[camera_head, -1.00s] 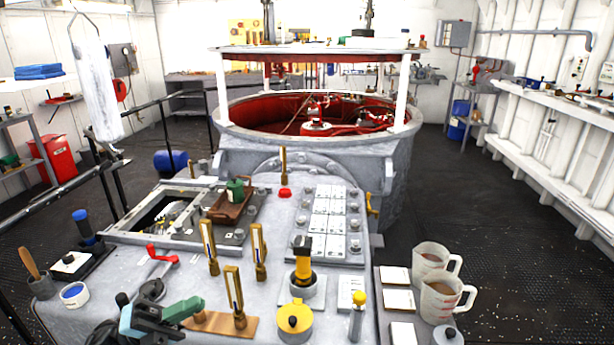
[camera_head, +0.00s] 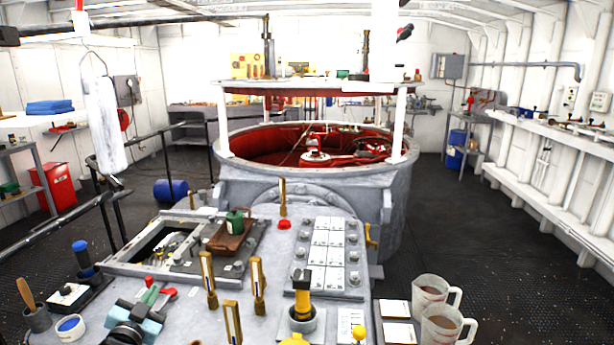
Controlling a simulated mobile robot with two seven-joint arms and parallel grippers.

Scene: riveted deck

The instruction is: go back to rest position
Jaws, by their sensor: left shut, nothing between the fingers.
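My left gripper (camera_head: 150,294) is low at the left of the camera_head view, over the near left part of the grey riveted deck (camera_head: 190,322). It is shut and empty, with its fingers pointing away from me. Its teal and dark body shows at the bottom edge. A red lever handle (camera_head: 167,292) shows right beside the fingertips; I cannot tell whether they touch. My right gripper is not in view.
Brass posts (camera_head: 257,285), a yellow-and-black handle in a cup (camera_head: 302,295) and a brown tray (camera_head: 229,238) with a green item stand right of the gripper. A blue-lidded pot (camera_head: 69,326) is to its left. Two measuring jugs (camera_head: 440,325) stand at the right.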

